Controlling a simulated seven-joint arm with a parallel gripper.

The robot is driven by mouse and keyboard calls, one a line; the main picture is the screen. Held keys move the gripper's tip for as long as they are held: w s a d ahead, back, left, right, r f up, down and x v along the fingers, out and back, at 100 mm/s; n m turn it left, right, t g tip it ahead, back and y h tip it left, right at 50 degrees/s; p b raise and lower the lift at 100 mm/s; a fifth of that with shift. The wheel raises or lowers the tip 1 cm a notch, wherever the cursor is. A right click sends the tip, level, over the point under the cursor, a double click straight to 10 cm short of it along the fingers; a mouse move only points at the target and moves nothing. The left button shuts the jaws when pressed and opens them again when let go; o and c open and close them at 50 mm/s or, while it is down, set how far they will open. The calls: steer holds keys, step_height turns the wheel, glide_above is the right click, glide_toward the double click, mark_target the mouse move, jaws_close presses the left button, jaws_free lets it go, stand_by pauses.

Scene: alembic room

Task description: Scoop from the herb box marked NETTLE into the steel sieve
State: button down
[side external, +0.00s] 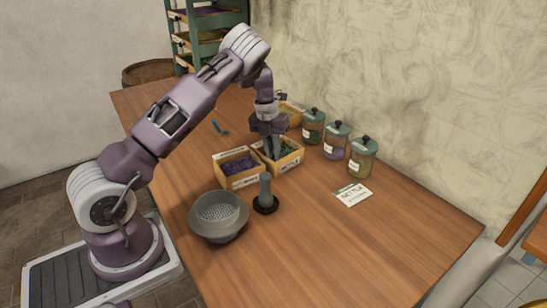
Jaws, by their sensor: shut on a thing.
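My gripper (270,146) points down into a wooden herb box (289,164) with dark green leaves. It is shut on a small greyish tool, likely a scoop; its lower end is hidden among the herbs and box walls. The writing on this box's front label is too small to read. A white card (352,194) on the table to the right appears to read NETTLE. The steel sieve (218,213), a round grey bowl shape with a mesh, stands near the front left table edge, apart from my gripper.
A box of purple herb (239,168) adjoins on the left; another box (292,113) is behind. A grey upright cylinder on a black base (265,193) stands between boxes and sieve. Three lidded jars (336,141) line the wall side. A blue-handled tool (219,128) lies behind. The right foreground is clear.

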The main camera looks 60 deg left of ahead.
step_height(320, 180, up, 6)
steer(key=shift+r, duration=0.25)
